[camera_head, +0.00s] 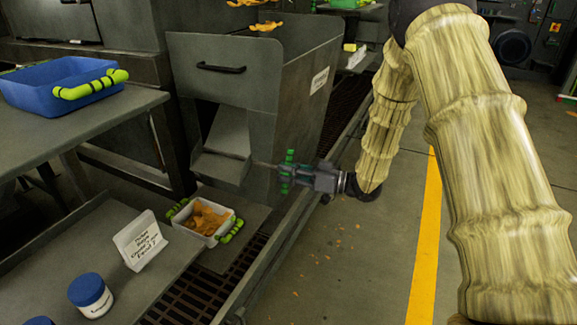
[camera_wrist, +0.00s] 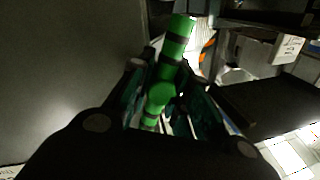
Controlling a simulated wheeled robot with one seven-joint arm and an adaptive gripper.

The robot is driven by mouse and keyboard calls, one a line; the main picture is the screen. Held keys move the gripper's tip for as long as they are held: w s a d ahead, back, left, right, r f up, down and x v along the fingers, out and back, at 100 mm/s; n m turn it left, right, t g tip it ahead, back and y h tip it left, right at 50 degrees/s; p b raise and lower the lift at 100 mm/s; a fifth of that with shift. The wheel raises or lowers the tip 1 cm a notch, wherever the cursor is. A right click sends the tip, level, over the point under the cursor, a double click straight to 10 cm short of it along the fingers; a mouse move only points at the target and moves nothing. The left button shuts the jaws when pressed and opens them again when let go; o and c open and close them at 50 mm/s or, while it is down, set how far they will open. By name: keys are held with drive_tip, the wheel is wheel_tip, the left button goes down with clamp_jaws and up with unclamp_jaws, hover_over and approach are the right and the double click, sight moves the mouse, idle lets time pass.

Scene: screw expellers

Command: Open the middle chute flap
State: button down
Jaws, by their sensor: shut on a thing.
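The grey chute (camera_head: 222,155) sticks out from the front of the middle machine (camera_head: 225,70) in the head view. Whether its flap stands open or closed is hard to tell. A green-and-black handle (camera_head: 289,158) stands upright at the right of the chute, with a thin rod toward it. My gripper (camera_head: 291,175) reaches it from the right and is shut on it. In the wrist view the handle (camera_wrist: 178,38) runs between both fingers of my gripper (camera_wrist: 165,88); part of it is hidden by them.
A white tray (camera_head: 224,225) of orange pieces with green handles sits below the chute. A sign (camera_head: 139,240) and a blue-lidded jar (camera_head: 91,295) stand at lower left. A blue bin (camera_head: 60,85) is on the left table.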

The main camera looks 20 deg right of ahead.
drive_tip(key=shift+s+a+r+m+p, duration=0.1)
drive_tip(key=shift+m+p, duration=0.3)
drive_tip(key=shift+p, duration=0.25)
drive_tip(key=shift+f, duration=0.2)
drive_tip(key=c, duration=1.3)
unclamp_jaws()
drive_tip(key=shift+c, duration=0.2)
drive_tip(key=shift+r, duration=0.1)
drive_tip(key=shift+s+d, duration=0.15)
drive_tip(key=shift+d, duration=0.2)
drive_tip(key=v, duration=1.1)
drive_tip(key=shift+d, duration=0.15)
drive_tip(key=shift+s, duration=0.1)
